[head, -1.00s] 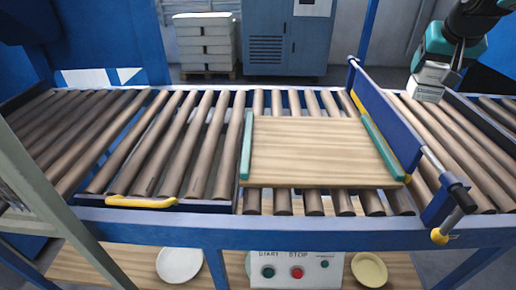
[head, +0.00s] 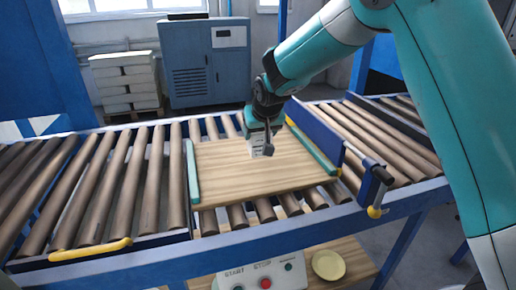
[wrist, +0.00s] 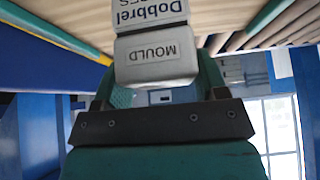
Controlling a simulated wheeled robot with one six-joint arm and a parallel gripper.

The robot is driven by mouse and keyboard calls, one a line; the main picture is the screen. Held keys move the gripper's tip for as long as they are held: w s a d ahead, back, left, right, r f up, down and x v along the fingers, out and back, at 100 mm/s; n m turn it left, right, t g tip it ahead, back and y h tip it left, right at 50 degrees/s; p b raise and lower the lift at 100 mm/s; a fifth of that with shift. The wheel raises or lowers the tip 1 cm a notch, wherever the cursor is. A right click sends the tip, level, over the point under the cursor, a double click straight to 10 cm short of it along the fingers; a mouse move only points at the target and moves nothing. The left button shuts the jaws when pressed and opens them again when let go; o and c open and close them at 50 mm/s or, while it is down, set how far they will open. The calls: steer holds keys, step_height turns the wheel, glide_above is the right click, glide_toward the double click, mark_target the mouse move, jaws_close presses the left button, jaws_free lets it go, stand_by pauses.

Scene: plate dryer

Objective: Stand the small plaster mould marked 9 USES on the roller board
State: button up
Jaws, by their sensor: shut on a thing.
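The small plaster mould (head: 261,148) is a pale block with dark lettering. My gripper (head: 262,135) is shut on it, with a finger on each side. In the wrist view the mould (wrist: 155,55) shows upside-down words MOULD and Dobbrel; a line ending in SES is partly readable, and the number cannot be read. The roller board (head: 235,184) is a flat wooden sheet lying on the rollers. The mould appears over the back middle of the board; I cannot tell whether it touches it.
Teal rails edge the board at left (head: 192,172) and right (head: 312,148). A blue side beam with a clamp handle (head: 376,190) stands to the right. The board's front half is bare. A control box (head: 262,274) and a yellow plate (head: 328,264) are below.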

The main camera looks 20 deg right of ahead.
mark_target(260, 148)
steer(key=shift+f, duration=2.7)
steer(key=shift+f, duration=0.2)
steer(key=o, duration=1.1)
